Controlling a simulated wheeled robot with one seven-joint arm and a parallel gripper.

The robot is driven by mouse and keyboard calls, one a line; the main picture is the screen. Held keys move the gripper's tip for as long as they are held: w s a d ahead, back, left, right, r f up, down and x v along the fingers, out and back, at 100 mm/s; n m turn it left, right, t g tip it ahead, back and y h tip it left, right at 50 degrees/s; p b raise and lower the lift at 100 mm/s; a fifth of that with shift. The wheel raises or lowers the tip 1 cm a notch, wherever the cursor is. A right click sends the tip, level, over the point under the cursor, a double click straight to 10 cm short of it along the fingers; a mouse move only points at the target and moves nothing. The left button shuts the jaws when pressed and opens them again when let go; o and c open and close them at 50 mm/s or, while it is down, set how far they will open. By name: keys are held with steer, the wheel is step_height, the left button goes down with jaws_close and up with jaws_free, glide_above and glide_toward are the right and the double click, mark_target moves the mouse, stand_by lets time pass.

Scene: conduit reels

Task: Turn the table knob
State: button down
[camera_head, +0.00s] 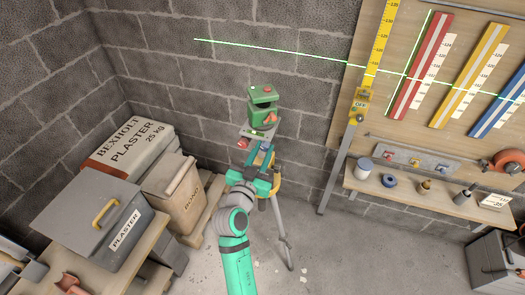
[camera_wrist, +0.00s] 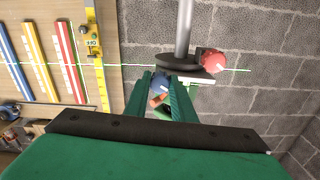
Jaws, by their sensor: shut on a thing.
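A green laser level (camera_head: 262,106) stands on a tripod head in front of the brick wall. Below it, a small red knob (camera_head: 242,143) sticks out on the left; a red knob also shows in the wrist view (camera_wrist: 213,62), right of the grey post (camera_wrist: 184,28). My gripper (camera_head: 262,158) is at the tripod head, just below the laser level. In the wrist view my gripper (camera_wrist: 161,80) has its green fingers on either side of a blue knob (camera_wrist: 160,83), shut on it. The fingers partly hide the knob. Neither knob bears a readable label.
The tripod leg (camera_head: 282,235) reaches the floor below my arm. On the right are a yellow staff (camera_head: 378,45) and a shelf (camera_head: 430,198). A green laser line crosses the wall.

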steer(key=n, duration=0.3)
steer(key=shift+n, duration=2.3)
steer(key=c, duration=1.5)
jaws_free()
steer(key=v, duration=1.1)
